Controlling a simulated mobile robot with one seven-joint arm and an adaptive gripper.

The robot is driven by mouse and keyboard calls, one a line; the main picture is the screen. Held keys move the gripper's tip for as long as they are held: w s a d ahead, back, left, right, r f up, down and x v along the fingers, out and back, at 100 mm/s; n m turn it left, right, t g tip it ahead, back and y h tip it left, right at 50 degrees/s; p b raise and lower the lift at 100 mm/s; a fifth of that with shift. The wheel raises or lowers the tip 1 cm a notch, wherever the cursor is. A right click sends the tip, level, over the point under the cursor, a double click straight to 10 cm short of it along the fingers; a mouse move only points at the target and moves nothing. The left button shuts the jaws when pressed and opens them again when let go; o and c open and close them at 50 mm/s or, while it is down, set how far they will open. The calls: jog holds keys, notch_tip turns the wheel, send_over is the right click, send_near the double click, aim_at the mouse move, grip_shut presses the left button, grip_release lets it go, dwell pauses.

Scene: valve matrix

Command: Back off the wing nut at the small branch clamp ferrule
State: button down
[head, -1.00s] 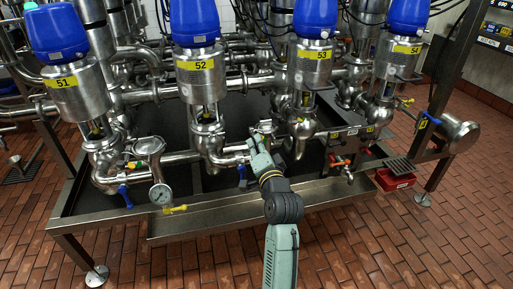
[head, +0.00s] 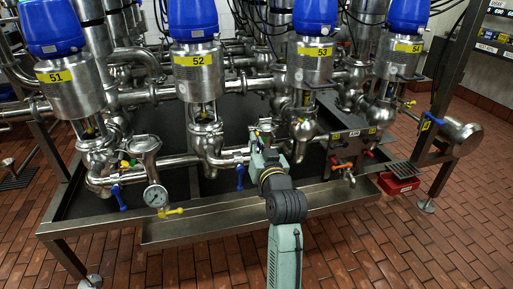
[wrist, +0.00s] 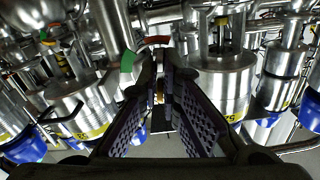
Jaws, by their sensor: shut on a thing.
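My gripper (wrist: 160,80) points at the pipework in the wrist view, its two dark fingers closed together at the tips. A small brass-coloured piece (wrist: 160,92) shows between them, apparently the wing nut; its shape is mostly hidden by the fingers. The small branch clamp ferrule cannot be made out clearly behind the fingertips. A curved band with a green part (wrist: 128,61) and a red part lies just beyond the tips. In the head view my gripper (head: 256,141) is at the low pipe between valves 52 (head: 193,75) and 53 (head: 312,65), its fingertips largely hidden by my arm.
A pressure gauge (head: 155,196), a yellow handle (head: 171,212) and a blue handle (head: 119,197) stand at the left. Another blue handle (head: 240,176) hangs close left of my arm. A steel trough edge (head: 210,228) runs in front; a red bin (head: 399,184) is at the right.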

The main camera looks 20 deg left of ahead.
jog(key=shift+n, duration=0.6)
jog(key=shift+b, duration=0.35)
jog(key=shift+r, duration=0.1)
jog(key=c, duration=1.8)
grip_release()
jog(key=v, duration=1.2)
jog(key=shift+w, duration=0.1)
